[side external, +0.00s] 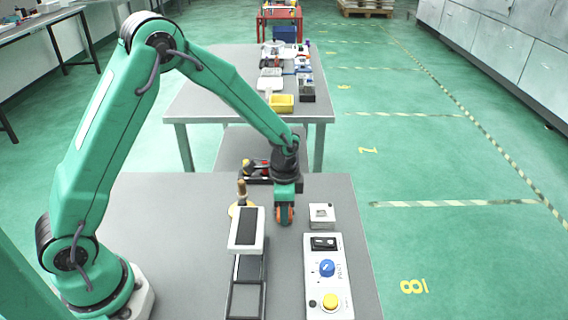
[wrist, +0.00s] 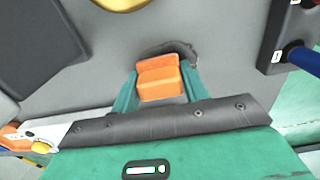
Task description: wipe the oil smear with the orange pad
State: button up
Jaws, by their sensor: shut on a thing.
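My gripper (side external: 285,208) reaches down to the grey table, between the stand and the control panel. It is shut on the orange pad (wrist: 159,84), which sits between the two green fingers in the wrist view. I cannot tell whether the pad touches the table. In the side view I cannot make out the smear.
A white-topped stand with a black frame (side external: 247,228) is left of my gripper. A control panel (side external: 329,276) with a blue knob and yellow button is at right, a small pale box (side external: 321,215) behind it. A wooden-handled tool (side external: 242,190) and dark tray (side external: 256,180) stand behind.

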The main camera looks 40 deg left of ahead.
jog(key=shift+w+a, duration=1.9)
jog(key=shift+a, duration=0.1)
jog(key=shift+s+d, duration=2.8)
jog(key=shift+d, duration=0.05)
jog(key=shift+a+r, duration=0.1)
jog(key=shift+r, duration=4)
jog(key=shift+w, duration=0.2)
